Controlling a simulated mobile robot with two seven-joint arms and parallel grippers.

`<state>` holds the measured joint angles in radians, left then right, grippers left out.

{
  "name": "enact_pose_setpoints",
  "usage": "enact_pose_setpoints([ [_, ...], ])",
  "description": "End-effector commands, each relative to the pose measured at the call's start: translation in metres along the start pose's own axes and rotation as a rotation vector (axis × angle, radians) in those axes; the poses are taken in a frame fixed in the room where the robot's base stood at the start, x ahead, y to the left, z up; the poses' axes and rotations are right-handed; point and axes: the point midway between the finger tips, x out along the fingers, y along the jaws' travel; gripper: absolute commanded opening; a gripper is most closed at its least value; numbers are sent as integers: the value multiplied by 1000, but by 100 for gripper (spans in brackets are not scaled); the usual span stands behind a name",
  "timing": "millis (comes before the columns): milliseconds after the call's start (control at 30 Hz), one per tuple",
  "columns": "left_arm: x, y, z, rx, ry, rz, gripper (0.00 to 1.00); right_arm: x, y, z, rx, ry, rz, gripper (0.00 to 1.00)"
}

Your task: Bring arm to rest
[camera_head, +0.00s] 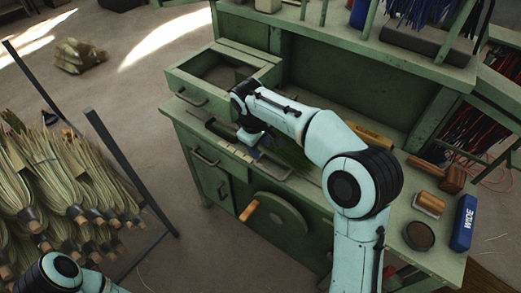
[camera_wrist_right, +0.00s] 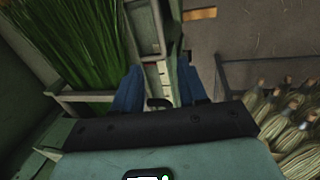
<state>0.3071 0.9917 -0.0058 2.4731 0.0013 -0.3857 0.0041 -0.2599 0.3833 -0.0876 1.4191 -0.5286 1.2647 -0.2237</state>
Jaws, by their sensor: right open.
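My right arm reaches over the green workbench (camera_head: 300,190) in the head view. Its gripper (camera_head: 252,146) points down above the bench's front edge, partly hidden by the wrist. In the right wrist view the two blue fingers of this gripper (camera_wrist_right: 160,88) stand apart with nothing held between them. A pale ruler-like strip and the bench edge show below the gap. A bundle of green bristles (camera_wrist_right: 72,38) lies beside the fingers and also shows behind my right arm in the head view (camera_head: 292,157). Only part of my left arm shows at the bottom left; its gripper is out of view.
An open drawer box (camera_head: 190,92) stands at the bench's left end. A mallet (camera_head: 453,179), a brush (camera_head: 429,204), a round tin (camera_head: 419,236) and a blue box (camera_head: 464,222) lie at the right.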

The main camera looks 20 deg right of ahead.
Motion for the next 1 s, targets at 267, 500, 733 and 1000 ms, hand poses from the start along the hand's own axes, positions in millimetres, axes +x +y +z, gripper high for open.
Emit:
enact_pose_setpoints([
  [267, 0, 0, 0, 0, 0, 0, 43, -1, 0, 0, 0, 0, 0, 42],
  [500, 0, 0, 0, 0, 0, 0, 43, 1, -1, 0, 0, -1, -2, 42],
  [733, 0, 0, 0, 0, 0, 0, 43, 77, -31, -4, 10, -2, -94, 42],
  [1000, 0, 0, 0, 0, 0, 0, 43, 248, -135, 44, 213, 5, -361, 42],
])
